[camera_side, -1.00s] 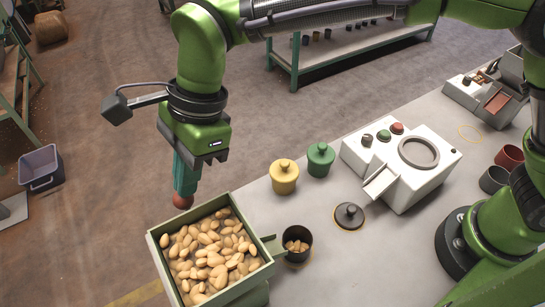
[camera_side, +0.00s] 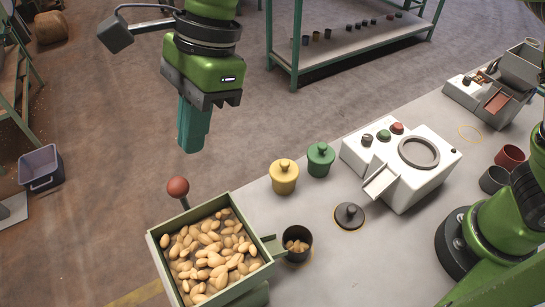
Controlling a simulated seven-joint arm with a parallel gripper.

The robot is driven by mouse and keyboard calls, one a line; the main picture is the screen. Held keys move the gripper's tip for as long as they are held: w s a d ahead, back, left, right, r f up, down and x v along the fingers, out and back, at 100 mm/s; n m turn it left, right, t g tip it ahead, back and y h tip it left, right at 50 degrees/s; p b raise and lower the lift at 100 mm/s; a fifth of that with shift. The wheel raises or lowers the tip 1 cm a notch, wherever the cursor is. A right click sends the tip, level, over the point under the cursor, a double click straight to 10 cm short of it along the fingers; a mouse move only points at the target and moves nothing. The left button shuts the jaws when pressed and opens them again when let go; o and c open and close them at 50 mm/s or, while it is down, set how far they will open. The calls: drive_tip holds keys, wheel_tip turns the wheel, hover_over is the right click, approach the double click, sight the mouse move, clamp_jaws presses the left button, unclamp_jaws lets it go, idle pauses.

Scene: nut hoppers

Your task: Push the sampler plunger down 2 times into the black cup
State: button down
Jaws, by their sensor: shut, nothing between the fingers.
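The sampler plunger's red-brown ball knob (camera_side: 178,187) stands up on a short dark stem behind the green hopper (camera_side: 152,247), which is full of nuts. My gripper (camera_side: 192,148) has its teal fingers shut and empty. It hangs above and slightly right of the knob in the picture, apart from it. The black cup (camera_side: 297,252) stands at the hopper's right, beside its spout, with some nuts inside.
A yellow lidded jar (camera_side: 284,180) and a green lidded jar (camera_side: 320,160) stand behind the cup. A dark round lid (camera_side: 349,214) lies to its right. A white machine (camera_side: 405,165) with buttons is farther right on the table.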

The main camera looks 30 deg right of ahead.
sight(180, 179)
drive_tip(key=v, duration=0.6)
drive_tip(key=shift+r, duration=0.2)
idle(0.5)
wheel_tip(180, 179, up, 3)
drive_tip(key=shift+r, duration=0.15)
idle(0.4)
drive_tip(key=x, duration=1.4)
